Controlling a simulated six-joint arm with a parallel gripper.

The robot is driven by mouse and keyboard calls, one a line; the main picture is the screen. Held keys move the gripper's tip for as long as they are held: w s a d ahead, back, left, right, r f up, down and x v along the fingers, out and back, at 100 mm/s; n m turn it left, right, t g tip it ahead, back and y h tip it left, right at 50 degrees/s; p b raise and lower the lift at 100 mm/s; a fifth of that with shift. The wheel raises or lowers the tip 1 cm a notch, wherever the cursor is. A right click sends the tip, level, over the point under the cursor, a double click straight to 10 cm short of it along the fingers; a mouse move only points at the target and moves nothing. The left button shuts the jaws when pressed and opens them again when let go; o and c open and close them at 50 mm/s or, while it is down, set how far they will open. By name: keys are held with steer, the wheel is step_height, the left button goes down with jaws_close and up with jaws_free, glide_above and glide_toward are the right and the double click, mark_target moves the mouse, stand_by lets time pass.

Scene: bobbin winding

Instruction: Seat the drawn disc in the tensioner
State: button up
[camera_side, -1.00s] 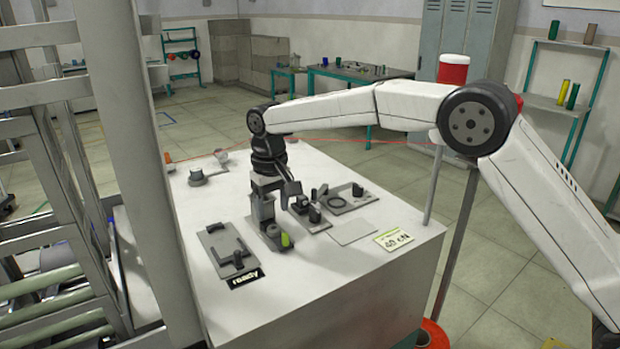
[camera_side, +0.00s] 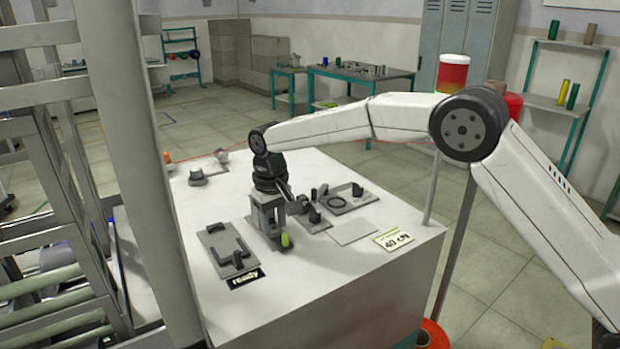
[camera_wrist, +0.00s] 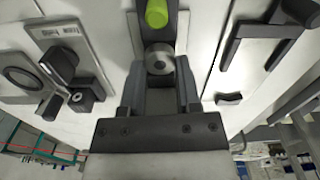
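The disc is over or on a long dark base plate (camera_wrist: 173,36), which carries a yellow-green knob (camera_wrist: 157,13) beyond the disc. In the side view my gripper (camera_side: 268,226) points down at this station, beside the yellow-green knob (camera_side: 285,239). The contact below the fingers is hidden there.
A grey plate with a dark bracket (camera_side: 228,245) and a "ready" label (camera_side: 246,277) lie to the left. A fixture plate with a ring (camera_side: 335,201) stands to the right. A blank plate (camera_side: 353,231) and a printed card (camera_side: 394,240) lie near the table edge.

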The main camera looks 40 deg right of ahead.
steer(key=shift+r, duration=0.2)
steer(key=shift+r, duration=2.35)
steer(key=shift+r, duration=0.6)
step_height(320, 180, up, 5)
steer(key=w+d, duration=0.1)
steer(key=d, duration=1.8)
steer(key=shift+w+a+f, duration=0.15)
steer(key=shift+f, duration=2.35)
steer(key=shift+f, duration=0.15)
